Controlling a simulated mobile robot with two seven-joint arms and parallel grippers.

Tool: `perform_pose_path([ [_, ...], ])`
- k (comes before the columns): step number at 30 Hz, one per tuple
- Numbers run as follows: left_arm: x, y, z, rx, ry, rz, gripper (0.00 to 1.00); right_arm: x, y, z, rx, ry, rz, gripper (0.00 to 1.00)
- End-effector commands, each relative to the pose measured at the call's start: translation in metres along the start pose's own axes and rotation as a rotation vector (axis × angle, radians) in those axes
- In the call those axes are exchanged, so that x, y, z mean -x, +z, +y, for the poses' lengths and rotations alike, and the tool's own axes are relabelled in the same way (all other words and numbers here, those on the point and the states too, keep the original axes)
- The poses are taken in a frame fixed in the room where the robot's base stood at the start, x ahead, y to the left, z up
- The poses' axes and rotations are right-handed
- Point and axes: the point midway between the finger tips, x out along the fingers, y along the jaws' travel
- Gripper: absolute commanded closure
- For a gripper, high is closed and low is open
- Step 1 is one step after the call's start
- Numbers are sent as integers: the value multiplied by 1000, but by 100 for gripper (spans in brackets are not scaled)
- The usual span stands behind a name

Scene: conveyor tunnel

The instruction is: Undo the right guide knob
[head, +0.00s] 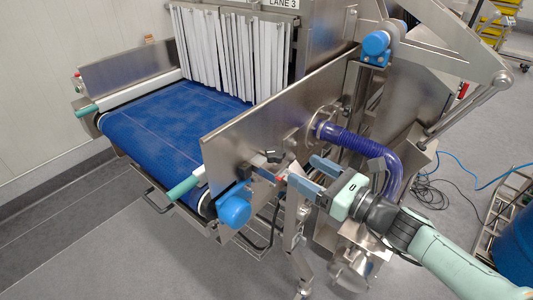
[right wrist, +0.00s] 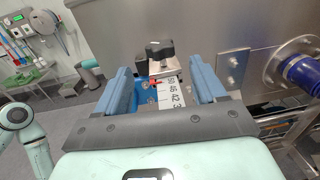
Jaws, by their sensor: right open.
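The right guide knob (right wrist: 160,52) is a black lobed knob on a metal bracket at the conveyor's side plate. It shows small and dark in the head view (head: 273,155), near the plate's front end. My right gripper (head: 301,171) is open, its two blue fingers pointing at the bracket from the right. In the right wrist view the fingers (right wrist: 160,78) stand wide apart, left and right of the knob, with the knob beyond them and not gripped. A white number scale (right wrist: 174,95) with a red pointer (right wrist: 154,83) lies below the knob.
The blue belt (head: 175,125) runs under white strip curtains (head: 230,50). The steel side plate (head: 290,105) stands beside the knob. A blue hose (head: 355,143) bends close to my right gripper. A blue roller end (head: 234,210) sits below the knob.

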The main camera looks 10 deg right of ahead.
Motion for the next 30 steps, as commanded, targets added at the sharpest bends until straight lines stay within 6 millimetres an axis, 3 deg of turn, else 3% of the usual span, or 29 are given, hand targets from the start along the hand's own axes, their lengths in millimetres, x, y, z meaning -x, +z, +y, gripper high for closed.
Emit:
perform_pose_path([
  [9,0,0,0,0,0,0,30,-68,-2,1,-2,4,3,30],
  [15,1,1,0,0,0,-2,30,-100,-2,1,0,3,3,30],
  [21,2,1,0,0,-1,-3,30,-114,-2,0,1,1,4,30],
  [30,2,1,0,0,-1,-4,30,-116,-2,0,2,0,4,33],
])
